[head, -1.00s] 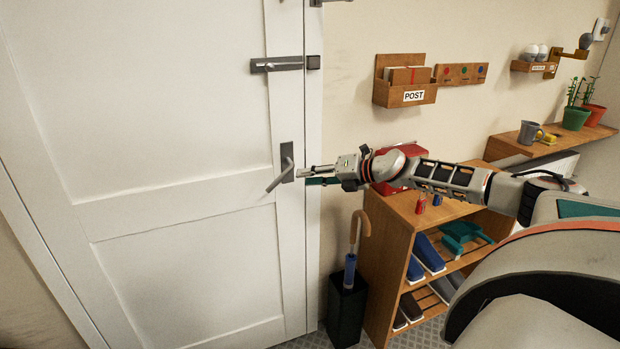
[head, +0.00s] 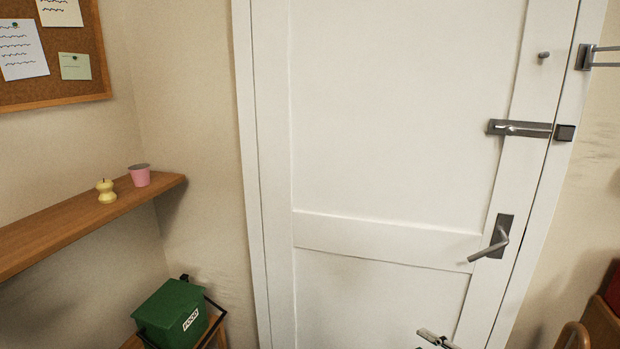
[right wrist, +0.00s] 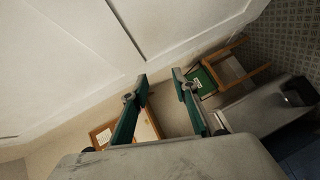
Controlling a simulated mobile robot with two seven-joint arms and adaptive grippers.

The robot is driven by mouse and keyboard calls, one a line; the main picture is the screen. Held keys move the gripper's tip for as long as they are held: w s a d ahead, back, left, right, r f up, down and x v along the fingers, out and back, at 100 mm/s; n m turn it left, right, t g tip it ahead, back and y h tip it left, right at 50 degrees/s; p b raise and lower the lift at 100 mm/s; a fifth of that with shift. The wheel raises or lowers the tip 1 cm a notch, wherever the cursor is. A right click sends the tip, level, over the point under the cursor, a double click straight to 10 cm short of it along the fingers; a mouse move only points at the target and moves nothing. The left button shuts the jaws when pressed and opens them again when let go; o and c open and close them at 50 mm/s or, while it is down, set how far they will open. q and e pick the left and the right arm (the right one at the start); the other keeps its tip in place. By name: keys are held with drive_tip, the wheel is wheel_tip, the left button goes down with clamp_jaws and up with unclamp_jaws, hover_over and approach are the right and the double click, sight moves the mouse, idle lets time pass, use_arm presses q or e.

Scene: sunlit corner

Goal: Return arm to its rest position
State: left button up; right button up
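My right gripper (head: 437,339) shows only in part at the bottom edge of the head view, below the door handle and apart from it. In the right wrist view the right gripper (right wrist: 159,77) has its two green-and-grey fingers spread, with nothing between them. The white door (head: 390,130) looks closed. Its grey lever handle (head: 490,247) slopes down to the left, and no gripper touches it. Most of the right arm is out of the head view. My left gripper is in neither view.
A sliding bolt (head: 520,128) sits above the handle. At left, a wooden shelf (head: 60,222) holds a pink cup (head: 140,176) and a yellow object (head: 106,191). A green box (head: 172,312) stands low in the corner. Wooden furniture (head: 603,325) is at lower right.

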drive_tip(key=s+a+f+m+g+h, duration=0.1)
drive_tip(key=s+a+f+m, duration=0.2)
drive_tip(key=s+f+m, duration=0.2)
drive_tip(key=s+a+f+m+g+h, duration=0.1)
drive_tip(key=s+f+m, duration=0.4)
drive_tip(key=s, duration=0.7)
drive_tip(key=s+a+f+m+h, duration=0.3)
drive_tip(key=s+a+f+m, duration=0.1)
drive_tip(key=s+f+m, duration=0.2)
drive_tip(key=shift+s+a+m+g, duration=0.35)
drive_tip(key=shift+s+m, duration=0.35)
drive_tip(key=shift+s, duration=0.5)
